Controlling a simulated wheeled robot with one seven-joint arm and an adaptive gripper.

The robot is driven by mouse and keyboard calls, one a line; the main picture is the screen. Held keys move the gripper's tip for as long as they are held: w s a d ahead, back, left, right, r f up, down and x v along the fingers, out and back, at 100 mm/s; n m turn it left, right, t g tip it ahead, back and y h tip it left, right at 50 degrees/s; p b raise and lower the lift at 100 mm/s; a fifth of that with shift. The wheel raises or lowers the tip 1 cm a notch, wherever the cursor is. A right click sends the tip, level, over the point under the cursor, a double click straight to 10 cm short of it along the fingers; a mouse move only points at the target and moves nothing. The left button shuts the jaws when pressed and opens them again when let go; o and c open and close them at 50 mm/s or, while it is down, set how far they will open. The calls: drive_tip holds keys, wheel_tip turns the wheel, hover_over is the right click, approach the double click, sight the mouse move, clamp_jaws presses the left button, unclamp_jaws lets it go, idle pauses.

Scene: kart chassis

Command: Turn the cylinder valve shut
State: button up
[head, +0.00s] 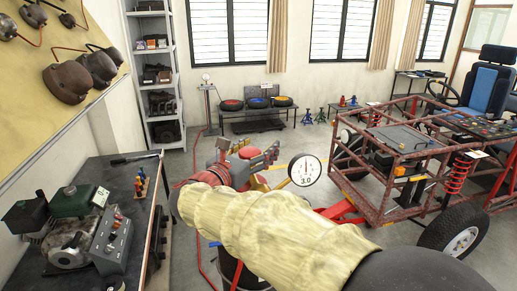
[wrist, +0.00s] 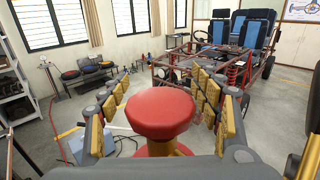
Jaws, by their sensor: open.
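The cylinder valve's round red knob (wrist: 160,112) fills the middle of the wrist view, on a brass-coloured stem. My gripper (wrist: 165,95) is open, with its yellow-padded fingers spread on the left and right of the knob. A gap shows on both sides, so the pads look apart from it. In the head view my gripper (head: 258,160) is beyond my sleeve-covered arm, with a red part (head: 248,152) by its fingers. A round white gauge (head: 305,170) marked 3.0 is just right of the gripper. My arm hides most of what is below.
A workbench (head: 130,168) with machines and a control box is at left. The kart chassis (head: 400,180) stands at right, with a wheel (head: 460,238) near the front. A shelf rack (head: 158,80) and a low bench (head: 258,112) are behind.

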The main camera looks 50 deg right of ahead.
drive_tip(key=shift+c, duration=1.2)
drive_tip(key=c, duration=1)
drive_tip(key=shift+c, duration=0.6)
